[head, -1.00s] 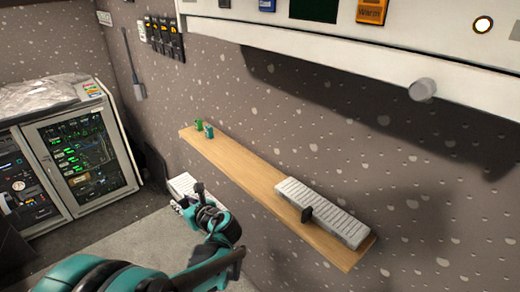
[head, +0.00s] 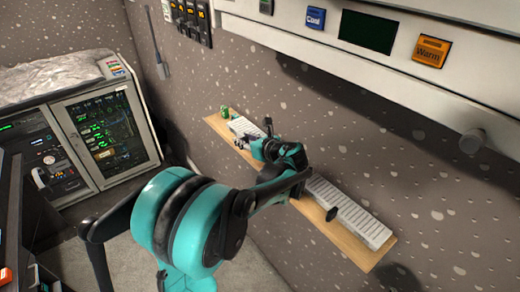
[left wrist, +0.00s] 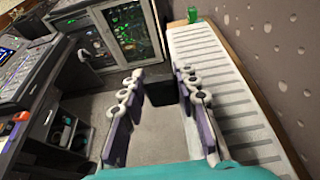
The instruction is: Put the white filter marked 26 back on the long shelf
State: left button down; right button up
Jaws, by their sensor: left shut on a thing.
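A long white ribbed filter (head: 243,127) is at the far half of the long wooden shelf (head: 216,122), lined up along it; I cannot tell whether it rests on the wood. It fills the right side of the left wrist view (left wrist: 215,75). My left gripper (head: 264,146) is shut on this filter, seemingly by a dark tab (left wrist: 160,92) between its fingers. The arm hides the filter's near end in the head view. A second white filter (head: 352,214) with a black tab (head: 332,213) lies on the near half. No number 26 is readable. My right gripper is out of view.
A small green item (head: 224,112) stands at the shelf's far end, close to the held filter. A cabinet with screens (head: 110,135) stands left.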

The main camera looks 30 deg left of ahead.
aim_at(259, 133)
pick_arm(q)
jog(key=w, duration=0.2)
jog(key=w+d, duration=0.2)
jog(key=w, duration=0.1)
jog(key=shift+w+d, duration=0.2)
jog(key=shift+w, duration=0.1)
notch_tip(259, 133, down, 2)
jog(key=shift+f+b, duration=0.15)
jog(key=shift+b, duration=0.3)
jog(key=shift+f, duration=0.9)
notch_tip(259, 133, down, 3)
jog(key=shift+r+b, duration=0.2)
jog(key=shift+b, duration=0.3)
jog(key=shift+w+f, duration=0.2)
